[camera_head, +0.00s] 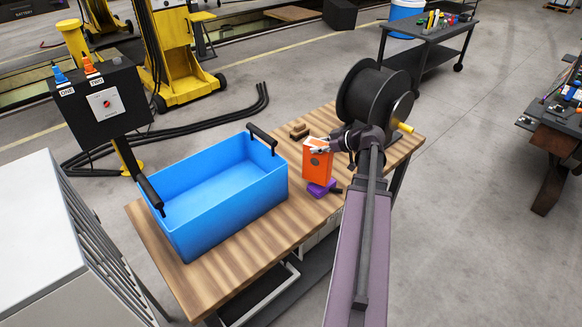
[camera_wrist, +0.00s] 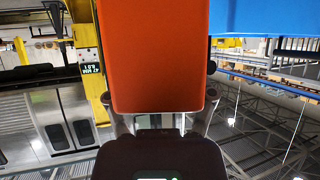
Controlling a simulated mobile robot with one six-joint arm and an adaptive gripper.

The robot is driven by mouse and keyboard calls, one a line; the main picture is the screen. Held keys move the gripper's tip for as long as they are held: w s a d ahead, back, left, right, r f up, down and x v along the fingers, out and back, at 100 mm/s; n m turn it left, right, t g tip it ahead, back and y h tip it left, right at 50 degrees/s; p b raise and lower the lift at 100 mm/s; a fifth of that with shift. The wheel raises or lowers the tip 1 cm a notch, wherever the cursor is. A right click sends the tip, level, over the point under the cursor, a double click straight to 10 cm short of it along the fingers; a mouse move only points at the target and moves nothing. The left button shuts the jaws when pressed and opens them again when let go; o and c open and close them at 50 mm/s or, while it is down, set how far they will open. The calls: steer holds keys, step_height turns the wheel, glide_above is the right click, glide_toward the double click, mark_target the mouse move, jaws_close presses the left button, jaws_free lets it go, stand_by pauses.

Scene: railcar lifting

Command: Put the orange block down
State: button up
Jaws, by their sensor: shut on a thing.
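The orange block (camera_head: 317,163) stands upright in the head view, at the right part of the wooden table, to the right of the blue bin. My gripper (camera_head: 322,146) is shut on it near its top. In the wrist view the orange block (camera_wrist: 152,60) fills the upper middle, with a finger of my gripper (camera_wrist: 158,122) at each side of its lower end. Whether the block's bottom touches the table or the purple object beside it is hard to tell.
The empty blue bin (camera_head: 215,219) with black handles stands on the wooden table (camera_head: 235,284). A purple object (camera_head: 321,189) lies at the block's foot. A small brown piece (camera_head: 299,131) lies behind it. A large black spool (camera_head: 374,95) stands at the table's far right end.

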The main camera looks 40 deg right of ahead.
steer(key=shift+d+r, duration=0.1)
steer(key=shift+d, duration=0.05)
steer(key=shift+w+d+r, duration=0.1)
steer(key=shift+w, duration=0.1)
steer(key=w+d+r+p, duration=0.1)
steer(key=w+r+p, duration=0.1)
steer(key=w, duration=0.5)
steer(key=w+d+r+p, duration=0.1)
steer(key=w+r+p, duration=0.1)
steer(key=w, duration=0.5)
steer(key=shift+w+d+r+n+y, duration=0.15)
steer(key=shift+d+n+y, duration=0.15)
steer(key=shift+n+y, duration=0.1)
step_height(320, 180, down, 6)
steer(key=b, duration=0.5)
steer(key=shift+f+b, duration=0.2)
steer(key=shift+b, duration=0.2)
steer(key=shift+f+b, duration=1.85)
steer(key=shift+b, duration=0.05)
steer(key=shift+f, duration=0.1)
